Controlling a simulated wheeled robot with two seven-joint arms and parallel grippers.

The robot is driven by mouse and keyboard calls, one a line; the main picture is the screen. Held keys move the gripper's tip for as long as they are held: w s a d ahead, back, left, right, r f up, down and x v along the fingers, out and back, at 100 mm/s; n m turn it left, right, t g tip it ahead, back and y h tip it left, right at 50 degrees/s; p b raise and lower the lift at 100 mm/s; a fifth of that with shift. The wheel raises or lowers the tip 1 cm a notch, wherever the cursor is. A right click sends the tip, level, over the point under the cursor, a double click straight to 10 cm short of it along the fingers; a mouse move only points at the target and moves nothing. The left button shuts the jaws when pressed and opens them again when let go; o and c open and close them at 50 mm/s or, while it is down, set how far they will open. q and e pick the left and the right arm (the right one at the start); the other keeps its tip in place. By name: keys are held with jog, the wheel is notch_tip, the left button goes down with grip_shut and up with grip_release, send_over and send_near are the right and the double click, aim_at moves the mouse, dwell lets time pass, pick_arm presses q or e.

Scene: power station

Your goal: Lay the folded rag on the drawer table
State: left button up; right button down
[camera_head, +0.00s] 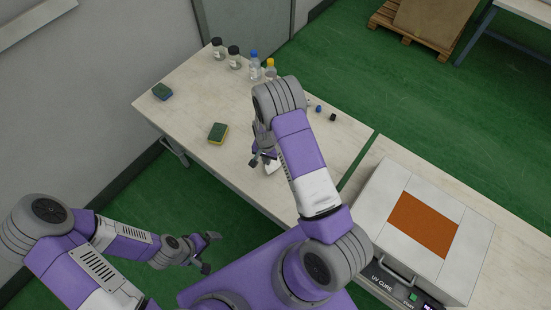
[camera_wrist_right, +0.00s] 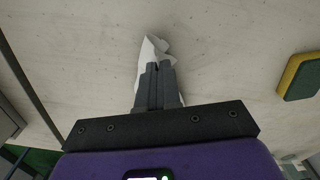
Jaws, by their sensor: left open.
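The white rag (camera_wrist_right: 150,50) shows at and beside the fingertips of my right gripper (camera_wrist_right: 158,68) in the right wrist view, against the pale tabletop. The two fingers are close together with the rag between them. In the head view the rag (camera_head: 272,167) is a small white patch by my right gripper (camera_head: 262,160), partly hidden by the arm; whether it touches the table is unclear. My left gripper (camera_head: 208,253) is open and empty over the green floor. I cannot tell which table has the drawer.
The long pale table (camera_head: 195,95) carries sponges (camera_head: 218,133) (camera_head: 162,91), several bottles (camera_head: 254,65) at the back and small caps (camera_head: 319,109). A UV CURE box (camera_head: 425,225) with an orange panel stands on the right-hand table (camera_head: 510,240). A narrow gap separates the tables.

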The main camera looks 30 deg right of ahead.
jog(key=s+a+f, duration=0.2)
jog(key=a+f, duration=0.1)
jog(key=s+a+f, duration=0.1)
jog(key=a+f, duration=0.1)
jog(key=shift+s+a+f, duration=0.1)
jog(key=shift+a+f, duration=0.15)
jog(key=c, duration=0.9)
grip_release()
jog(key=shift+r, duration=0.1)
jog(key=a+r+p, duration=0.1)
jog(key=r+p, duration=0.1)
jog(key=r, duration=0.1)
jog(key=s+a+r+p, duration=0.1)
jog(key=r+p, duration=0.1)
jog(key=r, duration=0.1)
jog(key=s+a+r+p, duration=0.1)
jog(key=r+p, duration=0.2)
jog(key=r, duration=0.1)
jog(key=shift+a, duration=0.3)
jog(key=shift+f, duration=0.1)
